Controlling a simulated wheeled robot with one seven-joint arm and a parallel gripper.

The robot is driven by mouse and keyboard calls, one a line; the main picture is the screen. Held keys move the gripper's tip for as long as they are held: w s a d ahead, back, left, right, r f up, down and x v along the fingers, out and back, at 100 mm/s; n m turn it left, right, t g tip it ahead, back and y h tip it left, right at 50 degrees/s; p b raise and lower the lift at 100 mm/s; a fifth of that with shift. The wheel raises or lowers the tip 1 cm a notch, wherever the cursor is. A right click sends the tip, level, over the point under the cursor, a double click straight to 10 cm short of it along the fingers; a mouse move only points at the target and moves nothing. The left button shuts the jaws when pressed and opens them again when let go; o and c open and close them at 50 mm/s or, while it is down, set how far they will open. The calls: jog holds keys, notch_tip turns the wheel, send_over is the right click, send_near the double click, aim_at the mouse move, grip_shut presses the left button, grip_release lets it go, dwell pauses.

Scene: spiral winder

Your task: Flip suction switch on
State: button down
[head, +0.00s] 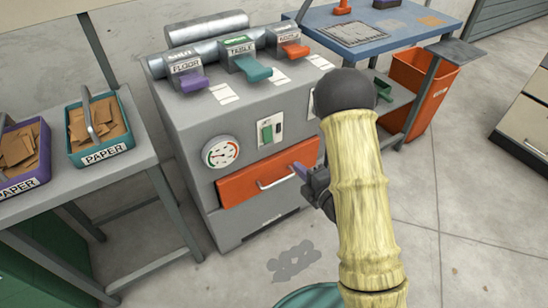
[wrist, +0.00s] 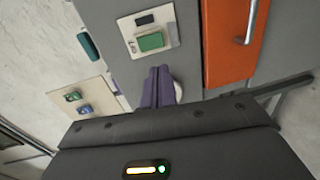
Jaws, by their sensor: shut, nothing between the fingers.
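A grey machine (head: 190,125) stands in the middle of the head view. On its front a green switch (head: 267,134) sits on a pale plate, right of a round gauge (head: 220,152). In the wrist view the green switch (wrist: 151,41) is on a pale plate with a small dark label above it. Whether it is on or off I cannot tell. My gripper (head: 300,171) is in front of the orange drawer, below and right of the switch. Its purple fingers (wrist: 160,72) are together and empty, pointing toward the plate, apparently apart from it.
An orange drawer (head: 245,190) with a bar handle is low on the machine. Purple, teal and orange levers (head: 255,69) line its top. A side table (head: 140,165) with paper bins is at left. A blue table (head: 385,28) and orange bin (head: 420,85) are at right.

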jog(key=shift+s, duration=0.1)
jog(key=shift+a+f, duration=0.1)
jog(key=shift+f, duration=0.05)
jog(key=b, duration=0.7)
send_near(269, 140)
jog(key=x, duration=0.6)
jog(key=shift+w+a+f, duration=0.1)
jog(key=shift+w+a, duration=0.1)
jog(key=shift+w, duration=0.15)
